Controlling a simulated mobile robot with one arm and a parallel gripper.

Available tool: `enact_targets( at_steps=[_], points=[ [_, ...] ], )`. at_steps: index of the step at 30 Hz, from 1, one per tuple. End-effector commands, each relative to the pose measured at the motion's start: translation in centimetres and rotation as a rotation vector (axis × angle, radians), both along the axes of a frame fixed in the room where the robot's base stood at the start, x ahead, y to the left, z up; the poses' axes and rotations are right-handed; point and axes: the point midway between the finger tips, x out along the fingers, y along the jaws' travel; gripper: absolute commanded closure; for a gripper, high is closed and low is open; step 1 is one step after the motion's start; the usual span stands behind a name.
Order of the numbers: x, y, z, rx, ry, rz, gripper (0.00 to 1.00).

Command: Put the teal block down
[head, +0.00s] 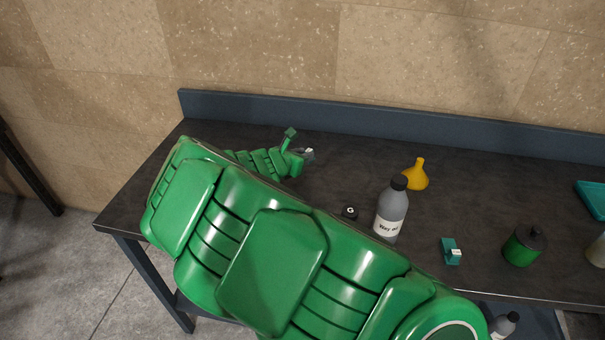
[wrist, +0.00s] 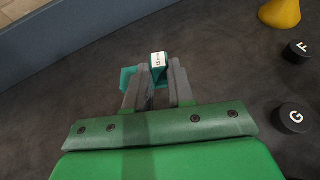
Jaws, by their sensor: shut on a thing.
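My gripper (wrist: 158,84) is shut on a teal block (wrist: 157,73) with a white printed label on its end. The block sits between the two grey fingers. A flat teal part also shows left of the left finger; I cannot tell whether it belongs to the same block. In the head view my gripper (head: 307,154) is over the left part of the dark table (head: 230,130), towards the back edge. The held block is mostly hidden there, and I cannot tell whether it touches the table.
A similar teal piece (head: 451,251) stands to the right. A grey bottle (head: 391,210), yellow funnel (head: 416,175), green container (head: 522,247) and teal tray (head: 593,200) are on the table. Black caps marked G (wrist: 293,118) and F (wrist: 298,52) lie right. Table around my gripper is clear.

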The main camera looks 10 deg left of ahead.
Motion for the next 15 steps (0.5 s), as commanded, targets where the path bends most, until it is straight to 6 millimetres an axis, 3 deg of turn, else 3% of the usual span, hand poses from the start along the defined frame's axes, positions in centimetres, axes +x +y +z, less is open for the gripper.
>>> enact_targets(
  at_steps=[3,15],
  points=[
    [0.0,0.0,-1.7,-0.003,0.001,0.0,1.0],
    [0.0,-0.1,-5.2,-0.003,0.002,-0.001,1.0]
  ],
)
